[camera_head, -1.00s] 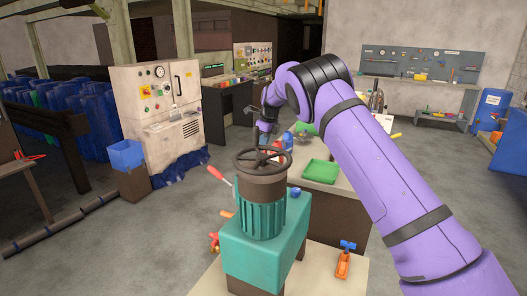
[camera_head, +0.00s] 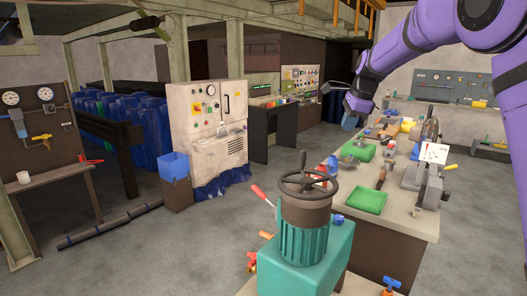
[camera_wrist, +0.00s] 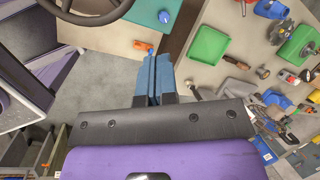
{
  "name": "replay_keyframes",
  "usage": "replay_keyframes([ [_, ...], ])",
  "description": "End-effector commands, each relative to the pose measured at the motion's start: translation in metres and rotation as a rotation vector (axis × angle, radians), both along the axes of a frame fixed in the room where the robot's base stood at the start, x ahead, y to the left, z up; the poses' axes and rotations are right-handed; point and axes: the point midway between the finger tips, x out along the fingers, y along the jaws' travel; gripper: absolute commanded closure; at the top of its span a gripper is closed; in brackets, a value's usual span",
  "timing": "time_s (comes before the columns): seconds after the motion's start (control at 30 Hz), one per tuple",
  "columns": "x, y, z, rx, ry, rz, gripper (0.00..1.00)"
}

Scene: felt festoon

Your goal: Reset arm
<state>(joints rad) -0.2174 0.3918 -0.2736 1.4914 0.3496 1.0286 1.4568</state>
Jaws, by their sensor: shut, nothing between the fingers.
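My gripper (camera_wrist: 153,60) shows in the wrist view with its two blue fingers together and nothing between them. In the head view my purple arm reaches in from the upper right, with its wrist raised above the far end of the workbench (camera_head: 405,228). The gripper is in the air, apart from the bench and the objects on it. In the wrist view, floor and the bench edge lie below the fingers.
A teal machine with a dark handwheel (camera_head: 307,187) stands in front. Green trays (camera_head: 367,199), a grey clamp-like machine (camera_head: 432,185) and several tools cover the bench. A control cabinet (camera_head: 209,125) and blue bin (camera_head: 174,165) stand left. Open floor (camera_head: 190,245) lies between.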

Motion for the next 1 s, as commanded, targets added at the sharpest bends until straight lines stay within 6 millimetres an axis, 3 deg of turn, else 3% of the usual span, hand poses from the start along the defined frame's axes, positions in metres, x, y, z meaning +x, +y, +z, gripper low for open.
replay_keyframes([
  [0.03,-0.019,-0.006,0.013,-0.009,-0.019,0.045,1.0],
  [0.2,-0.076,-0.018,0.041,-0.061,-0.074,0.224,1.0],
  [0.5,-0.185,-0.032,0.069,-0.183,-0.173,0.551,1.0],
  [0.77,-0.28,-0.038,0.07,-0.323,-0.248,0.841,1.0],
  [1.0,-0.365,-0.04,0.053,-0.478,-0.296,1.109,1.0],
])
